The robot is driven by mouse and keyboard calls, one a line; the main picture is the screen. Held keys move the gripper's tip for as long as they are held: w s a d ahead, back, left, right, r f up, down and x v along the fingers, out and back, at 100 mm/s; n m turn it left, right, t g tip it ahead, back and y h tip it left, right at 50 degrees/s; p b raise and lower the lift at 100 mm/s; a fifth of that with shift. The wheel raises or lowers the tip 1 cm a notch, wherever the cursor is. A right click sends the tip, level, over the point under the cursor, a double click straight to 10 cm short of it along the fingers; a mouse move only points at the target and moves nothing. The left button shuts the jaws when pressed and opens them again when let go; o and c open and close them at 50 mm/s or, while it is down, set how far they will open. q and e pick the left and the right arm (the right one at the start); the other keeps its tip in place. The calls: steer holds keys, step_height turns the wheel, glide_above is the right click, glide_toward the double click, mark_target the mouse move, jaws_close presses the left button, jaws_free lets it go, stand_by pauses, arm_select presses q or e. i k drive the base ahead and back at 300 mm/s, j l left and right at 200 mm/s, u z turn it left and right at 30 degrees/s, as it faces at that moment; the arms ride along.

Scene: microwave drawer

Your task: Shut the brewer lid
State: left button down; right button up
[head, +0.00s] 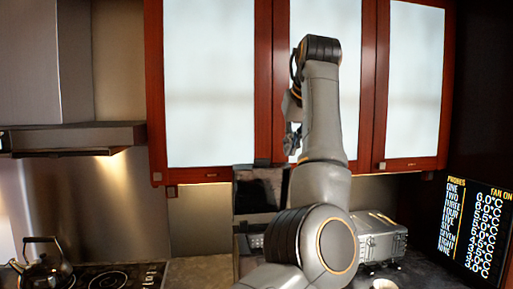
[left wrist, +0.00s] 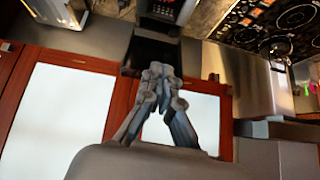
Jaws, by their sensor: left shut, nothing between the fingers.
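The brewer (head: 250,243) stands on the counter under the cabinets, partly hidden behind my left arm. Its dark lid (head: 257,190) appears raised upright at the back, close to the cabinet's lower edge. In the left wrist view, which is turned over, the brewer (left wrist: 165,10) is at the top edge and the dark lid (left wrist: 150,52) lies just beyond my fingers. My left gripper (head: 291,143) is up in front of the cabinet doors, above and right of the lid. Its fingertips (left wrist: 158,72) are together and empty; contact with the lid cannot be told. My right gripper is out of view.
Cabinets with pale doors (head: 209,85) hang above the counter. A silver metal box (head: 380,238) stands right of the brewer, with a small cup (head: 384,284) in front. A kettle (head: 42,262) sits by the cooktop (head: 110,279) at left, under a hood (head: 75,138).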

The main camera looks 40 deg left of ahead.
mark_target(262, 186)
steer(key=i+j, duration=0.2)
steer(key=j, duration=0.15)
steer(key=i+j, duration=0.35)
steer(key=j, duration=0.3)
